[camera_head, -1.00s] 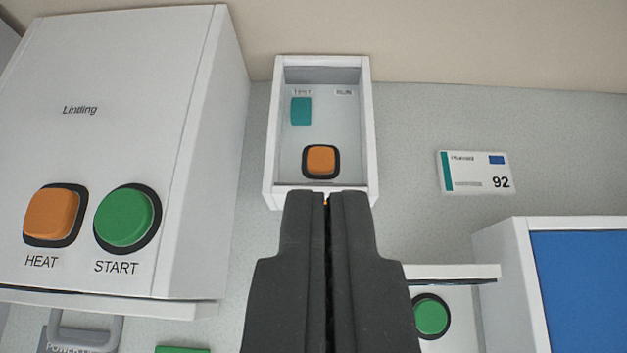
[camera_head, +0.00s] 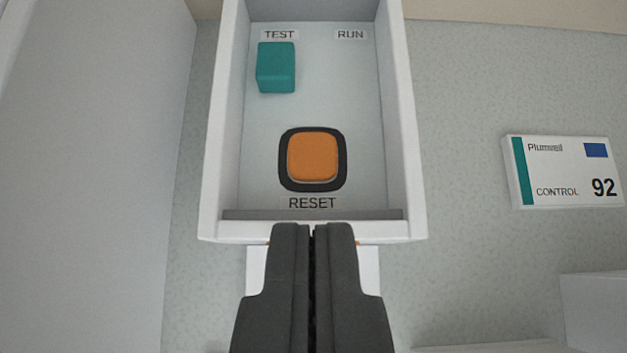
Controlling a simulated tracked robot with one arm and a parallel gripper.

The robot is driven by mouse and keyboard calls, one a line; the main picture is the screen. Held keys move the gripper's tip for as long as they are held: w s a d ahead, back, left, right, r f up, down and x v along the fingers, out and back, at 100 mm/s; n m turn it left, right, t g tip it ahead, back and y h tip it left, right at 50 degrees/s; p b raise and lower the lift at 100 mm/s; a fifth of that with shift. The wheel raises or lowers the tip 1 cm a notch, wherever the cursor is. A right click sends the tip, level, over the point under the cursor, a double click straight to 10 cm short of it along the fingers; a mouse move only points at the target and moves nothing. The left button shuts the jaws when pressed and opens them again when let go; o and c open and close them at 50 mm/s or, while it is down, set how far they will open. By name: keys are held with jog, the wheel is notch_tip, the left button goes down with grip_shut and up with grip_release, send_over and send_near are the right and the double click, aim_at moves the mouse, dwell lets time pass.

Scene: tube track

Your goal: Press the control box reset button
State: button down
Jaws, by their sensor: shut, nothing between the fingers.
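The control box (camera_head: 408,150) is a white open-fronted housing in the upper middle of the view. Inside it, the orange square reset button (camera_head: 313,156) sits in a black surround above the word RESET. A teal switch block (camera_head: 276,68) is under the TEST label, with RUN marked to its right. My gripper (camera_head: 312,228) is shut and empty. Its tips appear just below the reset button, over the box's lower lip, apart from the button in the picture.
A label plate (camera_head: 566,171) reading CONTROL 92 is on the grey speckled panel (camera_head: 460,110) to the right. A large pale cabinet side (camera_head: 90,180) fills the left. A white edge shows at lower right.

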send_over(312, 143)
jog(key=s, duration=0.3)
notch_tip(312, 143, down, 7)
jog(key=shift+s+r, duration=0.15)
jog(key=shift+r, duration=0.05)
jog(key=f, duration=0.3)
jog(key=shift+w+f+b, duration=0.2)
jog(key=shift+f+b, duration=0.1)
jog(key=shift+b, duration=0.1)
jog(key=shift+f, duration=0.4)
